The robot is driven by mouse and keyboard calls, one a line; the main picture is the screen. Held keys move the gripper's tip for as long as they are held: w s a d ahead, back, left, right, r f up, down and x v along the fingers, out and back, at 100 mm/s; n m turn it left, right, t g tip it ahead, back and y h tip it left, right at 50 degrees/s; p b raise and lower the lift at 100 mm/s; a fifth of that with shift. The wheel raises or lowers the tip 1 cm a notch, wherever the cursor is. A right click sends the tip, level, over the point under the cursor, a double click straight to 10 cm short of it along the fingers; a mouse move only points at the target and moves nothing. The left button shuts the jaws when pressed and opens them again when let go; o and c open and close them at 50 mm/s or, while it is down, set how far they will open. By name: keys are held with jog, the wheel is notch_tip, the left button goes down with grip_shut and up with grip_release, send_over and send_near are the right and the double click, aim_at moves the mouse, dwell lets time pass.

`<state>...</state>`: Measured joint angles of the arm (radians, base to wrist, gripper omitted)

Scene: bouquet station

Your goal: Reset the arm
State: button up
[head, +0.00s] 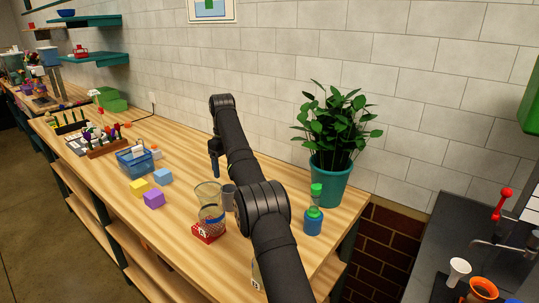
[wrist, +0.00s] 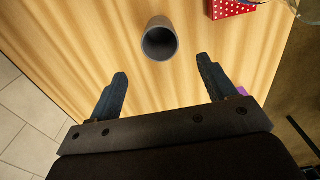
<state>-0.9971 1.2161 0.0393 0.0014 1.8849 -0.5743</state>
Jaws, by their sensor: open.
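My gripper (head: 215,172) hangs from my black arm above the wooden table. In the wrist view, its two dark fingers (wrist: 162,70) are apart with nothing between them. A grey cup (wrist: 158,42) stands on the wood just beyond the fingertips in that view, its open mouth showing, and the fingers do not touch it. The same grey cup (head: 228,196) is partly hidden by my arm in the head view.
A clear glass vase (head: 207,198) stands at a red dotted item (head: 208,233). Yellow (head: 139,187), purple (head: 154,199) and blue (head: 162,176) cubes lie left, near a blue basket (head: 133,164). A potted plant (head: 330,182) and green-blue bottle (head: 313,222) stand right.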

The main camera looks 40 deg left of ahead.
aim_at(229, 189)
jog(key=shift+f, duration=0.15)
jog(key=shift+f, duration=4.85)
